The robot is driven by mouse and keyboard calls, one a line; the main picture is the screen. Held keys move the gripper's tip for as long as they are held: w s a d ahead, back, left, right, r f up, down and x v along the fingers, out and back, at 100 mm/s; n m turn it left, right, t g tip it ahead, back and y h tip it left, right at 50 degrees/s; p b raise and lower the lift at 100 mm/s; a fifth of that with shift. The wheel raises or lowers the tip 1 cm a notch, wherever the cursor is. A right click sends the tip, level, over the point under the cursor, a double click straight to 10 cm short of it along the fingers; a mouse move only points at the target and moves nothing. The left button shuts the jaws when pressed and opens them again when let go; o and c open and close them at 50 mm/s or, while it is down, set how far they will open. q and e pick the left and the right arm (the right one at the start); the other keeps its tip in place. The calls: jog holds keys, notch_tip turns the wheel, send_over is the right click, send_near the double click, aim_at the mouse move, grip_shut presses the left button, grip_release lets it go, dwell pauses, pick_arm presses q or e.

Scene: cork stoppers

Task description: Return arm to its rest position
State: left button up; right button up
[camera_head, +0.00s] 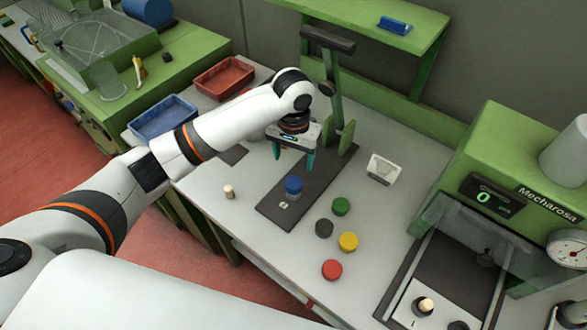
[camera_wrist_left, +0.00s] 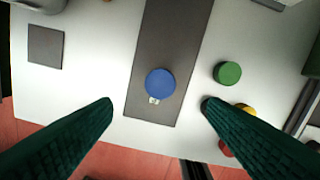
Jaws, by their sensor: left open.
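My left gripper (camera_head: 293,158) is open and empty, above the dark mat (camera_head: 270,208) on the white table. It hangs a little behind and above a blue cap (camera_head: 293,185) standing on the mat. In the left wrist view the two green fingers are spread wide, and the blue cap (camera_wrist_left: 160,82) shows beyond and between them, apart from both. A small pale label lies on the mat beside the blue cap. My left arm (camera_head: 215,130) reaches in from the left across the table. My right gripper is not in either view.
Green (camera_head: 341,206), dark grey (camera_head: 324,228), yellow (camera_head: 348,241) and red (camera_head: 332,269) caps stand right of the mat. A cork (camera_head: 229,192) stands left of it. A green press stand (camera_head: 338,95) rises behind the gripper. Blue (camera_head: 164,117) and red (camera_head: 223,77) trays sit at the back left.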

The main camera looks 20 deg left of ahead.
pick_arm(q)
jog(key=shift+r, duration=0.75)
